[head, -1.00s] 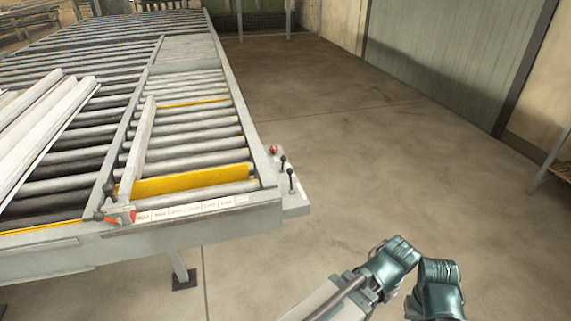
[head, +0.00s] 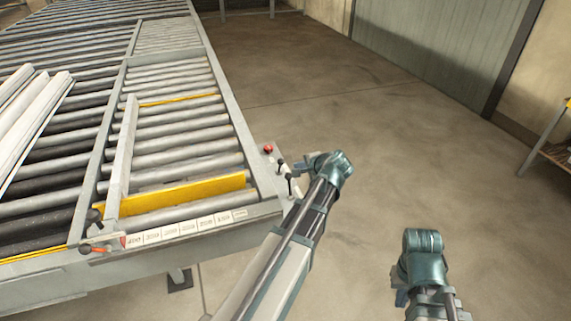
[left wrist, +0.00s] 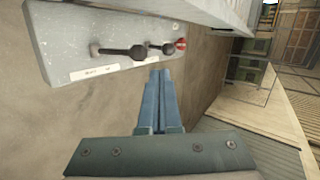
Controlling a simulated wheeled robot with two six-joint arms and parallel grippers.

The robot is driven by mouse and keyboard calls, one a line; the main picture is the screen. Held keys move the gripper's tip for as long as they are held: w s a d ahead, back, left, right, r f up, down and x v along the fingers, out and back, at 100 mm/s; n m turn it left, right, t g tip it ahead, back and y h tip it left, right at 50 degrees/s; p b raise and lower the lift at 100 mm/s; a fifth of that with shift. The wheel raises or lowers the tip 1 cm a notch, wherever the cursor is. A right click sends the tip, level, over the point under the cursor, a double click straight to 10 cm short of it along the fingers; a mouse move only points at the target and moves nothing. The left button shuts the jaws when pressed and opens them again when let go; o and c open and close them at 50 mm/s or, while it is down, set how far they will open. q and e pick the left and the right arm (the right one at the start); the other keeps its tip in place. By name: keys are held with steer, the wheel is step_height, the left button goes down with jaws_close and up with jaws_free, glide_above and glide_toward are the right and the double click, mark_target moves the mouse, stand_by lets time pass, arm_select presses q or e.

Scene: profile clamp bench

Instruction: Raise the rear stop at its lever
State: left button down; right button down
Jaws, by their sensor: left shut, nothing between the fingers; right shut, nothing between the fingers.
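Two black-knobbed levers, the nearer lever (head: 290,180) and the farther lever (head: 281,164), stand on the grey plate at the bench's right corner. They also show in the left wrist view, as one lever (left wrist: 135,52) and another lever (left wrist: 168,48); their labels are unreadable. My left gripper (head: 312,160) is shut and empty, just right of the levers and apart from them; its fingers (left wrist: 160,75) point towards the plate. A low yellow strip (head: 180,101) lies far among the rollers, and a taller yellow plate (head: 175,195) stands nearer. My right gripper (head: 401,297) is shut, away from the bench.
A red button (head: 268,148) sits beside the levers. The floor (head: 400,130) to the right is clear.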

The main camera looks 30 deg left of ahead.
arm_select(q)
steer(key=shift+f, duration=0.1)
steer(key=b, duration=0.6)
glide_toward(280, 167)
steer(key=x, duration=0.2)
steer(key=shift+x, duration=0.8)
steer(key=shift+w, duration=0.1)
